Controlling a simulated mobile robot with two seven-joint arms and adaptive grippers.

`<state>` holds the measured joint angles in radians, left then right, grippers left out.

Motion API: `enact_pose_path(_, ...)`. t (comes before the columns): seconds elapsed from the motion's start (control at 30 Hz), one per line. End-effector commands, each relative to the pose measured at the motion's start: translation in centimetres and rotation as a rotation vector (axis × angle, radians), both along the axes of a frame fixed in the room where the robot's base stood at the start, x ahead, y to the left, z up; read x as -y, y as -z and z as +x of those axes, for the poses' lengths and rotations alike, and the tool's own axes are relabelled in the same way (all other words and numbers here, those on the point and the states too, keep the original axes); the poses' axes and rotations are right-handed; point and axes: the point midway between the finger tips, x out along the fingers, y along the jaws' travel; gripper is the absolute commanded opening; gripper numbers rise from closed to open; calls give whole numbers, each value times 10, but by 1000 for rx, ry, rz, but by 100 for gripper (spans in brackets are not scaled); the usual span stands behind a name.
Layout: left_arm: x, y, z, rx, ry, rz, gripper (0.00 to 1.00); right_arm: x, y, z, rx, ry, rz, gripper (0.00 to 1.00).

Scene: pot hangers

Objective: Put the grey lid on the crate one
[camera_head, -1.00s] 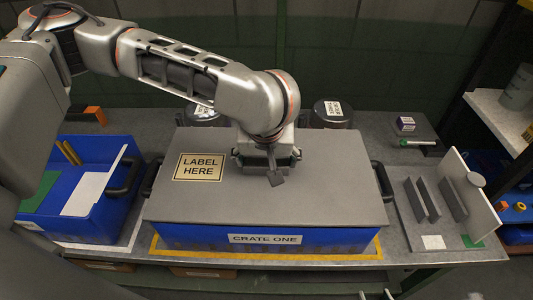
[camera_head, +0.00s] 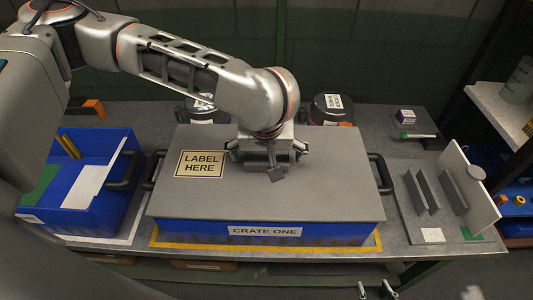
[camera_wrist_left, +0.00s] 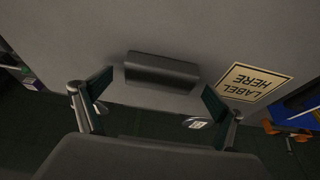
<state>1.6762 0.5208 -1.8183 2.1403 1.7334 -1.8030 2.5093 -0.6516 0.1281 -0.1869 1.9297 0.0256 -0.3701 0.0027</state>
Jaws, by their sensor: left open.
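The grey lid (camera_head: 340,185) lies flat over the blue crate one (camera_head: 315,234), whose front label shows below the lid's front edge. It covers the crate's top and appears to rest on the rim. My left gripper (camera_head: 268,160) is above the lid's middle, with its fingers spread. In the left wrist view, the lid's raised dark handle (camera_wrist_left: 162,70) lies between the two open fingers, with gaps on both sides. The lid's "LABEL HERE" plate (camera_head: 201,163) is left of the gripper. The crate's inside is hidden.
An open blue crate (camera_head: 120,190) stands at the left. Dark round containers (camera_head: 332,108) stand behind the lid. A grey rack with upright plates (camera_head: 415,222) is at the right. Crate one stands inside a yellow outline (camera_head: 160,245) near the bench's front edge.

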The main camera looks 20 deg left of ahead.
Motion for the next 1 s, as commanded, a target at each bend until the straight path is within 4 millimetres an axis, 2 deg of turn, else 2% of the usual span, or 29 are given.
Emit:
enact_pose_path(0.17, 1, -5, -2, -1, 0, 0, 96, 0, 2, -2, -5, 0, 0, 40)
enact_pose_path(0.27, 2, -16, -6, 2, 2, -1, 96, 0, 2, -1, -4, 0, 0, 40)
enact_pose_path(0.7, 10, -90, -34, 5, 1, 1, 96, 0, 1, -1, -2, 1, 0, 40)
enact_pose_path(1.0, 12, -110, -44, 0, 0, 0, 96, 0, 1, -1, -1, 1, 1, 40)
